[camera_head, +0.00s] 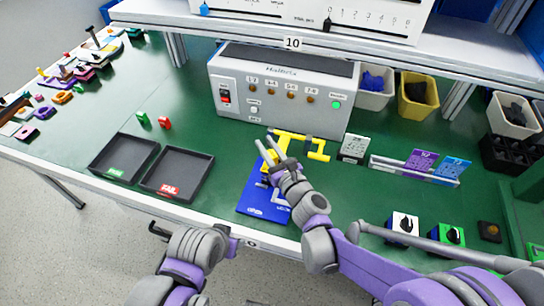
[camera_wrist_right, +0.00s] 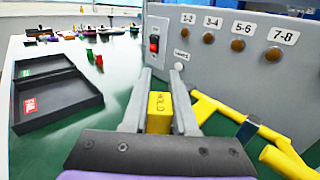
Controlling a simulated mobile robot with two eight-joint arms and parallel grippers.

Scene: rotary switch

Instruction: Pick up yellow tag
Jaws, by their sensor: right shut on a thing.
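The yellow tag (camera_wrist_right: 159,112), a small block with dark lettering that seems to read HOLD, is between the two fingers of my right gripper (camera_wrist_right: 158,100) in the right wrist view. The fingers are shut on its sides. In the head view my right gripper (camera_head: 269,153) is above the blue board (camera_head: 258,208), in front of the grey test box (camera_head: 282,92). The tag is mostly hidden by the fingers there. Part of my left arm shows at the bottom of the head view, but I cannot make out its gripper.
A yellow fixture (camera_head: 318,146) lies close to the right of my right gripper. Two black trays (camera_head: 203,180) stand left, with a green tag (camera_head: 143,119) and a red tag (camera_head: 164,123) behind. A card rack (camera_head: 400,171) is right. Green table is clear between box and trays.

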